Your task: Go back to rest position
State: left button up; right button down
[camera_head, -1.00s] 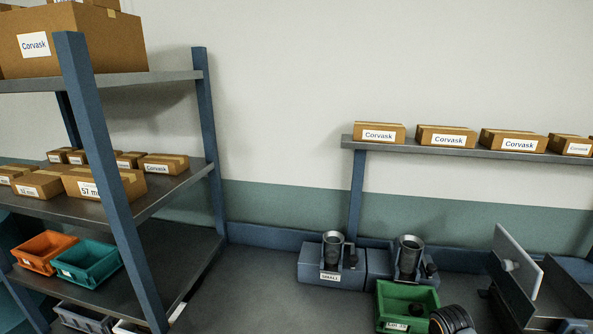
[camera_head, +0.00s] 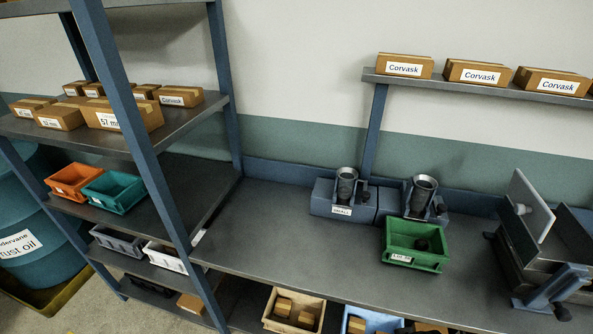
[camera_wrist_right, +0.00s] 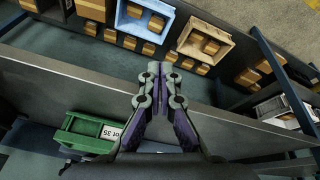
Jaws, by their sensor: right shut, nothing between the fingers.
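My right gripper (camera_wrist_right: 160,72) shows in the right wrist view. Its fingers are together with nothing between them. It hangs over the front edge of the grey workbench (camera_wrist_right: 60,68), apart from the bins. Neither gripper shows in the head view, and my left gripper is in no view. In the head view the workbench (camera_head: 290,250) carries a green bin (camera_head: 415,260) with a dark piece in it. The bin also shows in the right wrist view (camera_wrist_right: 85,135).
Two blue-grey fixtures with dark cups (camera_head: 345,190) (camera_head: 423,195) stand behind the green bin. A machine with a grey plate (camera_head: 530,205) is at right. A tall shelf rack (camera_head: 165,180) is at left. Bins with brown blocks (camera_head: 293,310) sit under the bench.

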jog(key=s+d+f+g+b, duration=0.1)
jog(key=s+f, duration=0.3)
jog(key=f, duration=0.9)
jog(key=s+d+f+b, duration=0.1)
jog(key=s+d+f, duration=0.15)
jog(key=f, duration=1.15)
jog(key=s+f+g, duration=0.1)
jog(key=s+f, duration=1)
jog(key=s, duration=0.4)
jog(key=shift+s+a+f, duration=0.15)
jog(key=shift+s+a, duration=0.05)
jog(key=shift+s, duration=0.2)
